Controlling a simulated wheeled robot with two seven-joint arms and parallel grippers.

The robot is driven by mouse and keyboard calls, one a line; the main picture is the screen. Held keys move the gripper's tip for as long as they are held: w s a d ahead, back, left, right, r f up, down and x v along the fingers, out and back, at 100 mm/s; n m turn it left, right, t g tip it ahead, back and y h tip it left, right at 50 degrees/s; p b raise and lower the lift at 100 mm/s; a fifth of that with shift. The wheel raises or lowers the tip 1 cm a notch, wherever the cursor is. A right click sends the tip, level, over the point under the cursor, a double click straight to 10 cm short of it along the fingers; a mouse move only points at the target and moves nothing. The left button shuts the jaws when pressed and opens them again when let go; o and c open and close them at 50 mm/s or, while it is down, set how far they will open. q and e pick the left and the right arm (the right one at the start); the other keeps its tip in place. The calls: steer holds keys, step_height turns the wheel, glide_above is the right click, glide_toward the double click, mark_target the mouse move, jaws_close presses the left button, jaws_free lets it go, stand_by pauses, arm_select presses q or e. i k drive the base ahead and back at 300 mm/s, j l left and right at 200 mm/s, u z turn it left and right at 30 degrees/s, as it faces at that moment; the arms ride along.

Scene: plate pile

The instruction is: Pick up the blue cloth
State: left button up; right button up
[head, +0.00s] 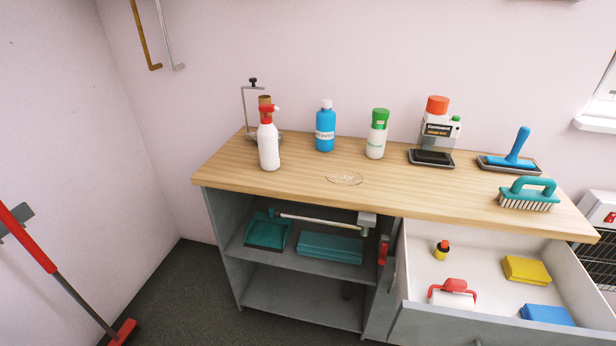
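A blue folded cloth (547,315) lies in the open drawer (475,322), near its front right corner. Its lower part is partly hidden by the drawer's front edge. A yellow folded cloth (526,270) lies behind it in the same drawer. Neither of my grippers shows in the head view.
The drawer also holds a red-handled item (453,294) and a small yellow bottle (441,251). The wooden countertop (300,180) above carries several bottles and brushes. A teal folded stack (330,247) lies on the shelf. Open floor (200,290) is at left.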

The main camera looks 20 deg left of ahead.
mark_target(545, 314)
steer(key=l+u, duration=0.2)
steer(key=l, duration=0.25)
steer(key=l+u, duration=0.15)
steer(key=l, duration=0.3)
steer(key=l+u, duration=0.2)
steer(key=l, duration=0.25)
steer(key=l+u, duration=0.2)
steer(key=l, duration=0.25)
steer(key=l+u, duration=0.15)
steer(key=l, duration=0.3)
steer(key=k+l+u, duration=0.2)
steer(key=l, duration=0.2)
steer(key=k+l+u, duration=0.2)
steer(key=l, duration=0.2)
steer(key=l+u, duration=0.15)
steer(key=l, duration=0.25)
